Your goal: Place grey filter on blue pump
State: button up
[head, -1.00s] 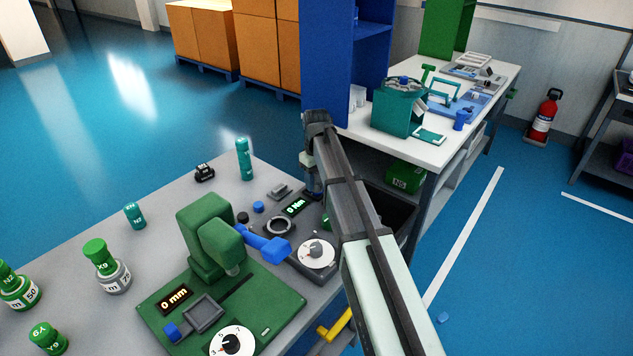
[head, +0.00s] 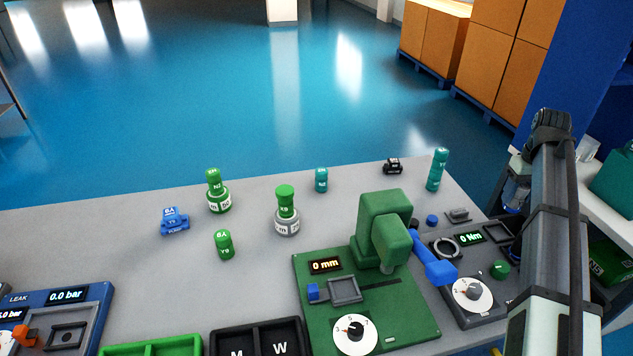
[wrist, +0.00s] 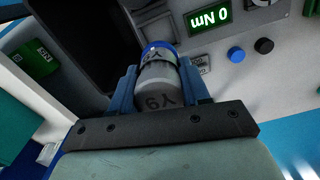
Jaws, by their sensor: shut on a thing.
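My gripper (wrist: 160,80) is shut on the grey filter (wrist: 158,95), a grey cylinder with dark markings and a blue far end, held between two blue fingers in the wrist view. In the head view my gripper (head: 516,185) is at the right, just beyond the bench's right edge and partly hidden by my arm. The blue pump (head: 174,221), a small blue block with white lettering, stands upright on the grey bench at the left, well apart from my gripper.
Between them stand a green jar (head: 218,198), a grey jar with green lid (head: 287,212), a green cylinder (head: 224,245), teal cylinders (head: 437,170) and a black block (head: 393,166). A tall green press (head: 385,225) and torque tester (head: 470,285) occupy the right.

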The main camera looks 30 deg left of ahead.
jog(key=s+a+r+n, duration=0.15)
jog(key=a+n, duration=0.25)
jog(key=a, duration=1.5)
jog(key=s+a+n, duration=0.3)
jog(key=a, duration=1.5)
jog(key=n, duration=1.1)
send_over(169, 211)
jog(key=shift+d+f, duration=0.1)
jog(key=shift+f, duration=4.15)
jog(key=shift+f, duration=0.1)
jog(key=o, duration=1.1)
